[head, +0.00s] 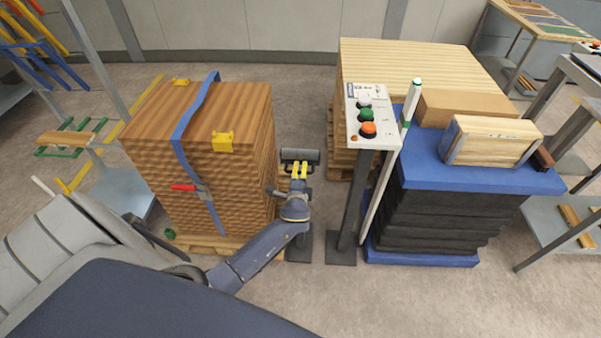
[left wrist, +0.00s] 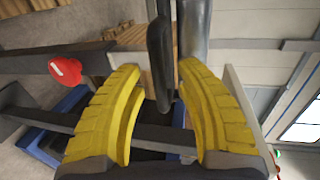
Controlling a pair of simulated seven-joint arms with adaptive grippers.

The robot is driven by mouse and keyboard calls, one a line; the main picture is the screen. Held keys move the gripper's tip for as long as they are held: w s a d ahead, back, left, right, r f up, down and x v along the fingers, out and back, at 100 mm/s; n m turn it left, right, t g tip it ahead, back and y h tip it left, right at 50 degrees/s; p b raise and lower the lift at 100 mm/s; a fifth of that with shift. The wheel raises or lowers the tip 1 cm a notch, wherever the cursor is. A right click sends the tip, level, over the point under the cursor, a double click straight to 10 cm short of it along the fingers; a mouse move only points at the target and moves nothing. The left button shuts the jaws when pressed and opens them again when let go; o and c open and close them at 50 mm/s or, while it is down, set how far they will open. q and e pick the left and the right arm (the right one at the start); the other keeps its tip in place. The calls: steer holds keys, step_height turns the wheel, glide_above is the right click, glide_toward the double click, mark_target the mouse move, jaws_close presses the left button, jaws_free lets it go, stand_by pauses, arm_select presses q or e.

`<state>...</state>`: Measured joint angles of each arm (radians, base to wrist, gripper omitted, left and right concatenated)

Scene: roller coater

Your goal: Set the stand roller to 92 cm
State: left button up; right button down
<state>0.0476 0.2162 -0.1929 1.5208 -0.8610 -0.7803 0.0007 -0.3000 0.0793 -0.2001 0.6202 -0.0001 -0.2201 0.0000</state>
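The stand roller has a dark grey horizontal roller (head: 312,156) just beyond my left gripper and a flat dark base (head: 298,250) on the floor. My left gripper and arm hide most of its post in the head view. In the left wrist view, turned on its side, the roller (left wrist: 193,30) and a black end part (left wrist: 160,65) show at the fingertips. A red knob (left wrist: 66,71) sits on the dark post. My left gripper (head: 300,170) is open, its yellow fingers apart (left wrist: 158,85) around the black part's near end; contact cannot be told. My right gripper is out of view.
A strapped wood stack (head: 245,140) stands close on the left. A button console (head: 366,118) stands on the right, a striped white measuring-like rod (head: 384,180) leaning beside it. A blue-topped stack (head: 420,165) with boxes is farther right. Some floor is clear in front.

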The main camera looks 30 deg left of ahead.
arm_select(q)
steer(key=shift+c, duration=0.4)
jaws_close()
step_height(320, 180, up, 12)
steer(key=shift+r, duration=0.2)
steer(key=shift+w, duration=0.1)
steer(key=shift+o, duration=0.4)
jaws_free()
steer(key=shift+f, duration=0.15)
steer(key=v, duration=1.2)
